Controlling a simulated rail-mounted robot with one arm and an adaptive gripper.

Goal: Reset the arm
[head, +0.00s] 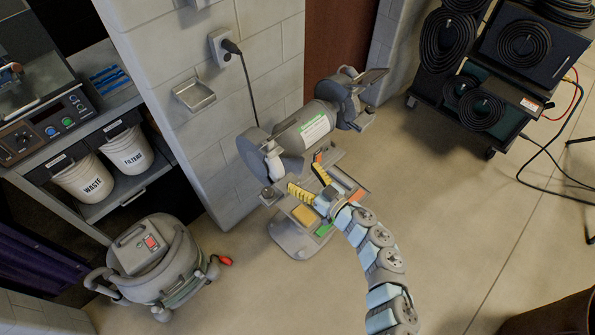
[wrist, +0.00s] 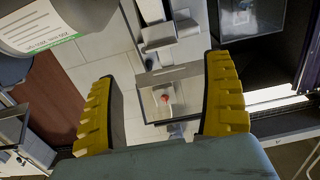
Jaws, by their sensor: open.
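My gripper (head: 312,184) is open, with its yellow ridged fingers spread apart in front of the bench grinder stand in the head view. The wrist view also shows my gripper (wrist: 163,105) with both fingers wide apart and nothing between them. My segmented arm curves up from the lower right to it. The grey bench grinder (head: 312,124) stands just beyond the fingers, against the block wall. Whether the fingers touch the stand cannot be told.
A shop vacuum (head: 150,255) stands at the left, below a shelf with a WASTE bucket (head: 84,178) and a FILTERS bucket (head: 127,150). A cart with coiled hoses (head: 480,108) stands at the upper right, its cable trailing on the floor. The floor (head: 450,225) right of my arm is clear.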

